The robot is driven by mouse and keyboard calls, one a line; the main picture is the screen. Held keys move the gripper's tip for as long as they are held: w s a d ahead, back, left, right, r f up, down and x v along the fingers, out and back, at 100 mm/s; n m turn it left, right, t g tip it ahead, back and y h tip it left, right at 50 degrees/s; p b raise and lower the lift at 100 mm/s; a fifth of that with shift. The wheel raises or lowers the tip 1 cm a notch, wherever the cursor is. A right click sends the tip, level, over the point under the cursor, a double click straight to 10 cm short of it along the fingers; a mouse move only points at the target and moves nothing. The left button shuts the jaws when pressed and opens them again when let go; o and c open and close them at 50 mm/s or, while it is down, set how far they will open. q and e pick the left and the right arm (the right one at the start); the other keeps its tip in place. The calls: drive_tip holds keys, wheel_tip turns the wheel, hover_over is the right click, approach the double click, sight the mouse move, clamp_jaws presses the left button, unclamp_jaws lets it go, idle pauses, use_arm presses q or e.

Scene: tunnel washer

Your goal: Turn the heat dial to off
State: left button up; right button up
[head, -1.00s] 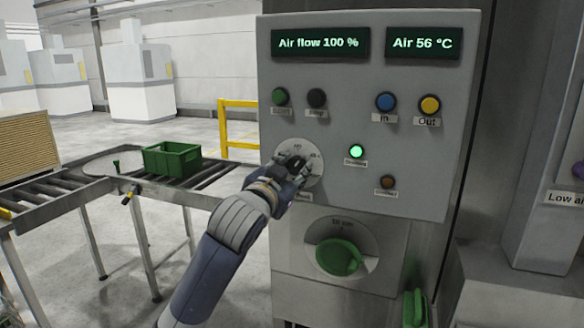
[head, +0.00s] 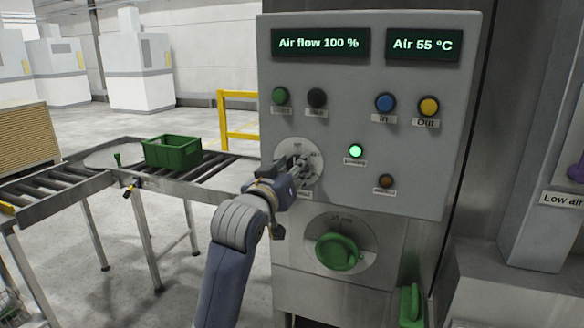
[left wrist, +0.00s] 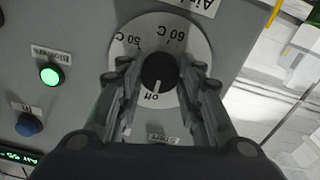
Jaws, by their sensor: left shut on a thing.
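The heat dial is a black knob (left wrist: 160,72) on a round white scale plate (head: 312,153) on the grey control panel (head: 345,95). In the left wrist view the plate is marked "off", "50 C" and "60 C". The knob's white pointer line is at the "off" mark. My left gripper (head: 298,168) is at the dial, with its two fingers on either side of the knob and shut on it. In the head view the gripper hides the knob and part of the plate. My right gripper is not in view.
Displays above read "Air flow 100 %" (head: 316,43) and "Air 55 °C" (head: 422,45). Several buttons and a lit green lamp (head: 356,151) surround the dial. A large green knob (head: 338,252) is below. A green crate (head: 172,154) stands on the roller conveyor at left.

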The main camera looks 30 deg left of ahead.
use_arm(q)
drive_tip(key=shift+f, duration=0.3)
drive_tip(key=o, duration=1.1)
drive_tip(key=shift+c, duration=0.2)
drive_tip(key=shift+r, duration=0.15)
drive_tip(key=v, duration=0.7)
drive_tip(key=shift+s, duration=0.25)
